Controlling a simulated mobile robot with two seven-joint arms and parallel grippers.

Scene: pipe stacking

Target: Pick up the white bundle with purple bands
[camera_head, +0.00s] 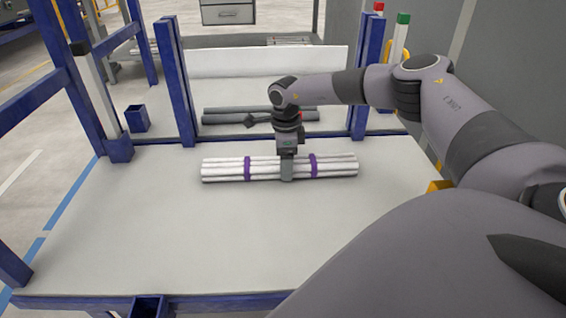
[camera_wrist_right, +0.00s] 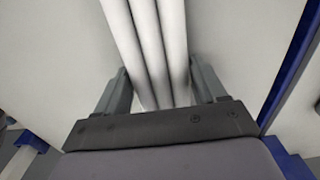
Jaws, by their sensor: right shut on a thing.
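The white bundle with purple bands (camera_head: 222,170) lies lengthwise from left to right on the table, in the middle of the head view. One purple band shows on each side of my right gripper (camera_head: 287,172). My right gripper points down and is shut around the middle of the bundle, between the two bands. In the right wrist view the white pipes (camera_wrist_right: 150,50) pass between the two fingers (camera_wrist_right: 160,92), one finger on each side. I cannot tell whether the bundle touches the table. My left gripper is not in view.
The light table (camera_head: 140,225) is bare around the bundle. Grey pipes (camera_head: 225,116) lie behind it, beyond the table's back edge. Blue posts (camera_head: 176,80) stand at the back left, with another blue post (camera_head: 368,75) at the back right. A white panel (camera_head: 260,62) spans behind.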

